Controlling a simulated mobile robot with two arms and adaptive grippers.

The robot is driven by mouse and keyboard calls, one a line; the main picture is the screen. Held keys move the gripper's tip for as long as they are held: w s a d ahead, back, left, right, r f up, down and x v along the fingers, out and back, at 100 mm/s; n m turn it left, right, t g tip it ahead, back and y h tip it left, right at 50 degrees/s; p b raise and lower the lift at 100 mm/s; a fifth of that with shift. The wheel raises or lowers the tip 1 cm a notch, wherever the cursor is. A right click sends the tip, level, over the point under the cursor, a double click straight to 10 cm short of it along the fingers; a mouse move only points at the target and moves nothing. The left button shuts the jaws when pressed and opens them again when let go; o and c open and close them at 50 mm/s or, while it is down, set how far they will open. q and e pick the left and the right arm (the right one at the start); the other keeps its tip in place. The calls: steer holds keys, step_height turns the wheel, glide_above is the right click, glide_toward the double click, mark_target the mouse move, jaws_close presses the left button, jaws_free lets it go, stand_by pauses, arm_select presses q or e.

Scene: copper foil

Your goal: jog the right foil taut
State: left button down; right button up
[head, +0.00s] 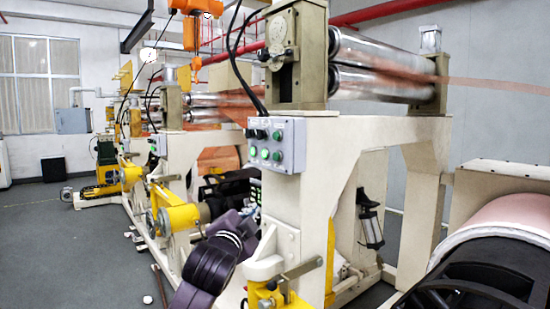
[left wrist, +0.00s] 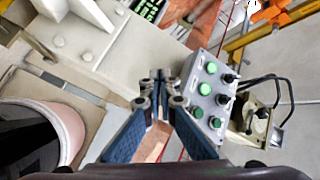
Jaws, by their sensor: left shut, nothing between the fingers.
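The right foil, a thin copper-coloured strip (head: 490,83), runs out to the right from the silver rollers (head: 385,70) on top of the nearest cream stand. A grey control box (head: 276,145) with green and black buttons is fixed to this stand. The box also shows in the left wrist view (left wrist: 211,90), just right of my left gripper (left wrist: 160,76). That gripper is shut and empty, with its fingertips apart from the buttons. My dark purple left arm (head: 210,265) reaches up beside the stand in the head view. My right gripper is in neither view.
A large copper-coloured roll (head: 515,215) sits at the right edge of the head view. Yellow brackets (head: 180,218) and more roller stands line the machine to the left. An orange hoist (head: 190,30) hangs above. The grey floor (head: 60,235) at left is mostly clear.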

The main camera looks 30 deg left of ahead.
mark_target(276, 157)
arm_select(q)
steer(key=s+a+r+t+y, duration=0.1)
steer(key=r, duration=0.5)
steer(key=s+a+r, duration=0.1)
steer(key=s+r, duration=0.1)
steer(key=r, duration=0.4)
steer(key=shift+a+r+t+y, duration=0.3)
steer(key=shift+a+t+y, duration=0.1)
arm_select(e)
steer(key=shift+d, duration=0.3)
arm_select(q)
steer(key=w+d+p, duration=0.1)
steer(key=w+d, duration=0.2)
steer(key=w, duration=0.5)
steer(key=shift+d, duration=0.25)
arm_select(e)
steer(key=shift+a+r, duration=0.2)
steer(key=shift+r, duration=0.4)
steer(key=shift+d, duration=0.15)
arm_select(q)
steer(key=shift+w, duration=0.2)
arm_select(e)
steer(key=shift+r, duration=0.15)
arm_select(q)
steer(key=shift+w+d+p, duration=0.15)
steer(key=shift+w+p, duration=0.1)
steer(key=shift+p, duration=0.1)
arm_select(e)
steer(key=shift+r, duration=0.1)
